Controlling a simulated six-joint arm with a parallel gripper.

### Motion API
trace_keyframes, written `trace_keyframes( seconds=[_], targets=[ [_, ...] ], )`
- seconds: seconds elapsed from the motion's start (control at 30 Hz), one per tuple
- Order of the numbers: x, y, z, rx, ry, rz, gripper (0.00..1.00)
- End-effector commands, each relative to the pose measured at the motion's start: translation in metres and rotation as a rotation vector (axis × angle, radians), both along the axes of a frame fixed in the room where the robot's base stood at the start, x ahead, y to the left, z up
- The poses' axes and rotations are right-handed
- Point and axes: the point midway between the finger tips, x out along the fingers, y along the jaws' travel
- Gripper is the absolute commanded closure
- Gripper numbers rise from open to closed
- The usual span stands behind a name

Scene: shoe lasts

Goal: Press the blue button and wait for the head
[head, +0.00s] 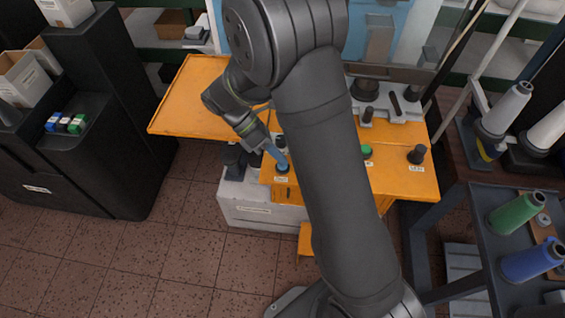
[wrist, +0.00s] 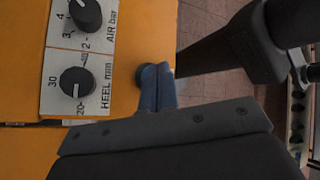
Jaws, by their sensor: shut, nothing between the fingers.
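The blue button (head: 283,169) is on the front edge of the orange machine panel (head: 405,182), with a small label below it, in the head view. My gripper (head: 281,158) is shut and empty, its blue-grey fingers pointing down at the button. The tips are at or just over the button; I cannot tell whether they touch or press it. In the wrist view the shut fingers (wrist: 158,86) cover part of a dark round piece (wrist: 144,76) at the panel's edge. The machine's upper part is partly hidden behind my arm.
A green button (head: 366,152) and a black knob (head: 416,155) are farther right on the panel. Dials marked HEEL mm (wrist: 76,82) and AIR bar (wrist: 86,14) are left of my fingers in the wrist view. A thread-spool rack (head: 500,290) stands at right.

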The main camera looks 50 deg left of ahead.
Motion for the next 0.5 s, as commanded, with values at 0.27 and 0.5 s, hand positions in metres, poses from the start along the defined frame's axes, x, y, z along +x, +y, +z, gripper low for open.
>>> trace_keyframes(
  seconds=[0.27,0.5],
  targets=[
    [0.0000,-0.0001,-0.0035,-0.001,0.000,-0.001,1.00],
    [0.0000,-0.0001,-0.0063,-0.001,0.000,-0.001,1.00]
  ],
)
